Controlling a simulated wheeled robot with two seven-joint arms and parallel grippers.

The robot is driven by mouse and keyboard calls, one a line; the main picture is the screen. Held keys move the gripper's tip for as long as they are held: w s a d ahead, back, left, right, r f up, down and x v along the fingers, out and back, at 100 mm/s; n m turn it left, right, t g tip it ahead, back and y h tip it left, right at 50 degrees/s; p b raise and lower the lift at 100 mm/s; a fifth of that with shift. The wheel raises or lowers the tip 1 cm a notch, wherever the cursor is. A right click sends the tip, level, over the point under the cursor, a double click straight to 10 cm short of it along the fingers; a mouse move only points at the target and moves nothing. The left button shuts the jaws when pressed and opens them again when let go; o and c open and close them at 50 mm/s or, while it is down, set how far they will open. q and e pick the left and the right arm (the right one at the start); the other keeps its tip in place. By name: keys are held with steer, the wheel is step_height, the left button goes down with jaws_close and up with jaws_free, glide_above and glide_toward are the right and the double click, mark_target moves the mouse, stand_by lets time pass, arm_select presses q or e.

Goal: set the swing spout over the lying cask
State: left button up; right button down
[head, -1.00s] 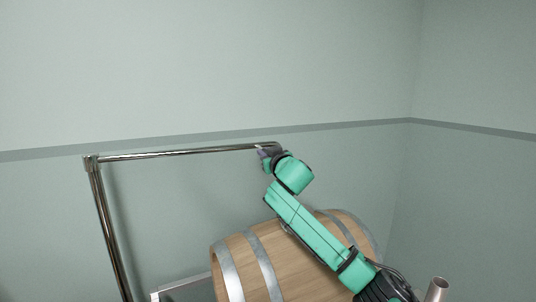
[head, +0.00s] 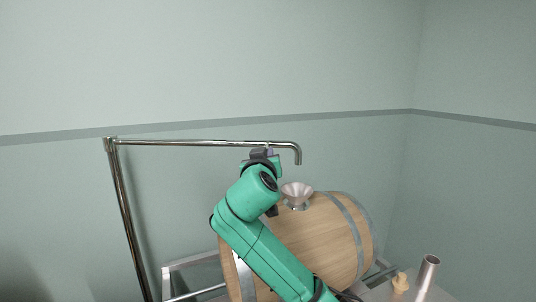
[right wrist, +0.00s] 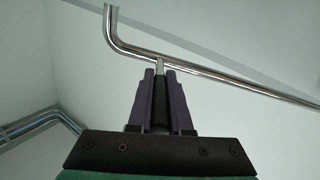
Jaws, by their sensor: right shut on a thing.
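The swing spout (head: 200,143) is a shiny steel pipe arm on an upright post, with a down-turned end at its right. It also crosses the right wrist view (right wrist: 230,80). The wooden cask (head: 320,240) lies on its side with a steel funnel (head: 296,194) on top. In the head view the spout's end appears just above the funnel; its depth relative to the funnel is unclear. My right gripper (head: 263,153) is shut on a small grey tab at the spout, seen between its fingers in the right wrist view (right wrist: 160,75). My left gripper is not in view.
The steel post (head: 128,220) stands at the left. A metal frame (head: 190,262) shows beside the cask. A metal tube (head: 428,272) and a small wooden bung-like piece (head: 400,283) are at the lower right. The wall behind is bare.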

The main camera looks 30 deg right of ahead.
steer(key=c, duration=0.8)
jaws_free()
steer(key=shift+c, duration=0.2)
steer(key=shift+a, duration=0.1)
steer(key=shift+s+a, duration=0.15)
steer(key=shift+s, duration=0.05)
steer(key=b+v, duration=0.4)
steer(key=v, duration=1)
